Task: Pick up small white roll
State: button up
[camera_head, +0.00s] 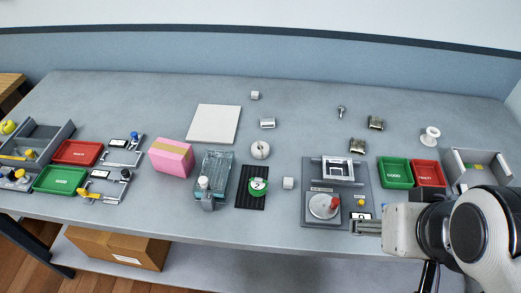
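A white roll (260,149) with a hole in its middle sits near the centre of the grey table. A white spool-like piece (430,135) stands at the right, behind the red tray. I cannot tell for sure which of these is the small white roll. My gripper (354,227) is at the front right, its fingers pointing left beside the grey fixture. It is apart from both white pieces. Its finger gap is too small to make out, and I see nothing held.
A grey fixture (312,215) stands left of my gripper, with green (395,173) and red (429,174) trays behind. A pink box (171,158), teal device (213,176), white plate (213,124) and small metal parts are spread about. The table's back centre is mostly clear.

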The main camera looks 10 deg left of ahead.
jog(key=shift+w, duration=0.1)
jog(key=w+a+f+n+t, duration=0.1)
jog(key=w+f+n+t, duration=0.15)
jog(key=w, duration=1.05)
jog(key=w+a+f+n+t, duration=0.1)
jog(key=w+f+n, duration=0.15)
jog(key=w, duration=1.05)
jog(key=n+y, duration=0.4)
jog(key=y, duration=0.5)
send_near(260, 148)
jog(key=shift+w+a+g, duration=0.25)
jog(key=shift+a, duration=0.15)
jog(key=shift+x, duration=1.3)
jog(key=shift+w+f, duration=0.1)
jog(key=shift+x, duration=2.5)
